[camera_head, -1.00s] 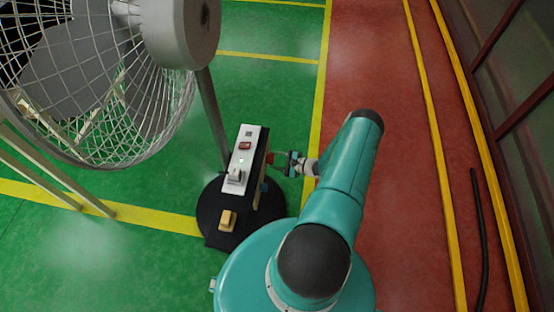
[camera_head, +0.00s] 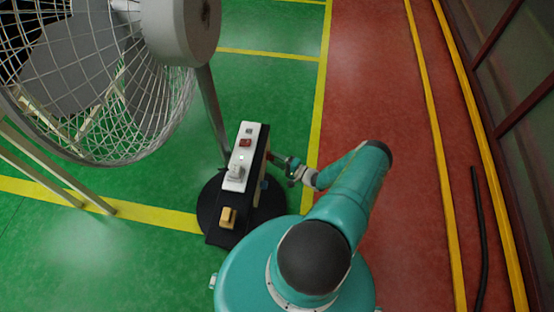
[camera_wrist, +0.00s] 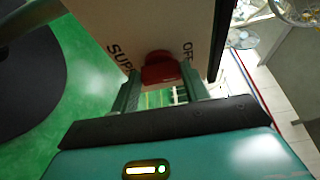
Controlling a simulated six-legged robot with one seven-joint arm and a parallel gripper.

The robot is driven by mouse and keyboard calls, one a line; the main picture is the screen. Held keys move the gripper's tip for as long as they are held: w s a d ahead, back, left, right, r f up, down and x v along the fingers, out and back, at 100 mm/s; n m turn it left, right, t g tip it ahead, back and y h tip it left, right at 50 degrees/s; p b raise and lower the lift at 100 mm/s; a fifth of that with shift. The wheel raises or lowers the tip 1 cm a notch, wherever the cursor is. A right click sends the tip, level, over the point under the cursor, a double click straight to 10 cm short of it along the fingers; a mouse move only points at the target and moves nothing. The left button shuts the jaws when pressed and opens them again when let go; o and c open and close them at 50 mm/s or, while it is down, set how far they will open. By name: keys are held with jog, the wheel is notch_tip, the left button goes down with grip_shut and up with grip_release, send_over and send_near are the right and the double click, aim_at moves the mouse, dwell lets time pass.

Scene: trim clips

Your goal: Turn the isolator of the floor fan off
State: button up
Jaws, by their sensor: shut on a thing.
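The floor fan (camera_head: 185,35) stands at the upper left, and its control box (camera_head: 238,180) is on a round black base (camera_head: 215,215). In the wrist view, the isolator's red handle (camera_wrist: 161,68) sits on a pale side panel (camera_wrist: 150,25), with partly visible "SUPP..." lettering to its left and "OFF" to its right. My gripper (camera_wrist: 160,80) is shut on the handle, one green finger on each side. In the head view, my gripper (camera_head: 283,164) reaches the box's right side, and the handle is not clearly visible. I cannot tell which setting the handle points to.
The box's white top carries a red switch (camera_head: 245,143) and a grey knob (camera_head: 235,172). A yellow block (camera_head: 228,217) is at its near end. Green floor surrounds the fan. Red floor (camera_head: 385,90) to the right is open, with a black cable (camera_head: 480,240) farther right.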

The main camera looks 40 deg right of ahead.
jog(key=shift+n, duration=0.4)
jog(key=o, duration=1)
jog(key=v, duration=1.4)
jog(key=shift+f, duration=0.2)
jog(key=shift+w, duration=0.1)
